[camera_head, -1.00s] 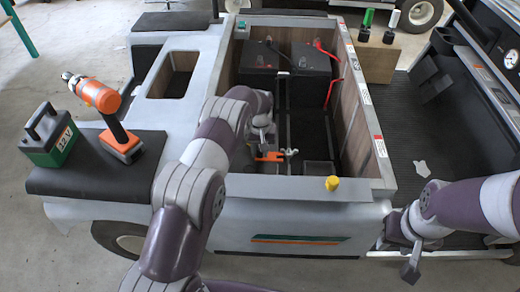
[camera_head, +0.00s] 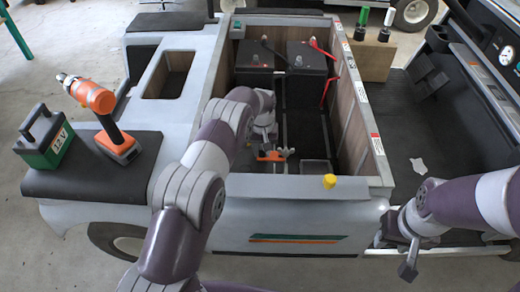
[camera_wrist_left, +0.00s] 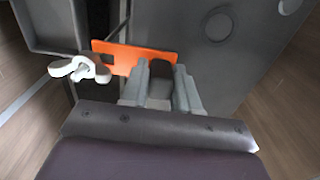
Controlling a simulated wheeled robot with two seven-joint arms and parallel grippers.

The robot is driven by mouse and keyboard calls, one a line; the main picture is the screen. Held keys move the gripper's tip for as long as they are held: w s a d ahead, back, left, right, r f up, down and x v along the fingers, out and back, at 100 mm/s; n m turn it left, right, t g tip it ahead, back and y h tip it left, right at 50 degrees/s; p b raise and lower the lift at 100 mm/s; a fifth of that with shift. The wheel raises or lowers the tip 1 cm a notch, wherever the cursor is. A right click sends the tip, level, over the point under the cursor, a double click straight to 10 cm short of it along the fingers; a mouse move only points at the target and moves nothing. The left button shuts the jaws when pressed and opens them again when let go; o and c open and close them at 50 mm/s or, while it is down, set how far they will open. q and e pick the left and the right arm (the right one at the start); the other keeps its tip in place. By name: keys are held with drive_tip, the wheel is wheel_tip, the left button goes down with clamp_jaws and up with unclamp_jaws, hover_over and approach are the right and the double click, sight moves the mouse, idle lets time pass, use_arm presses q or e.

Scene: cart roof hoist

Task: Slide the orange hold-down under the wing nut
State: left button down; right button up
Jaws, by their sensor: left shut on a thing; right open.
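My left gripper (camera_head: 267,146) is inside the open bay and shut on the orange hold-down (camera_head: 264,158), a flat plate. In the left wrist view, the fingers (camera_wrist_left: 162,76) hold the hold-down (camera_wrist_left: 128,54) near its right part, and its left part sticks out. The pale wing nut (camera_wrist_left: 80,69) is by that left end and overlaps its lower corner in the picture. I cannot tell whether the plate is under it. In the head view the wing nut (camera_head: 286,151) is right beside the hold-down's right end. My right gripper (camera_head: 394,257) is open and empty, outside the cart.
Two black batteries (camera_head: 306,60) stand at the bay's back. The bay's front wall, with a yellow knob (camera_head: 329,181), and wooden side wall (camera_head: 346,110) bound the space. An orange drill (camera_head: 105,110) and green 12V box (camera_head: 48,140) rest on the left pad.

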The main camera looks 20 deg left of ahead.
use_arm(q)
drive_tip(key=shift+w+d+b, duration=0.2)
drive_tip(key=shift+d+b, duration=0.1)
drive_tip(key=shift+d, duration=0.65)
drive_tip(key=c, duration=1.1)
unclamp_jaws()
drive_tip(key=o, duration=0.3)
drive_tip(key=shift+o, duration=0.2)
drive_tip(key=shift+d+r, duration=0.1)
wheel_tip(320, 180, up, 13)
drive_tip(key=p, duration=0.9)
drive_tip(key=shift+a+f+p, duration=0.2)
drive_tip(key=shift+p, duration=0.1)
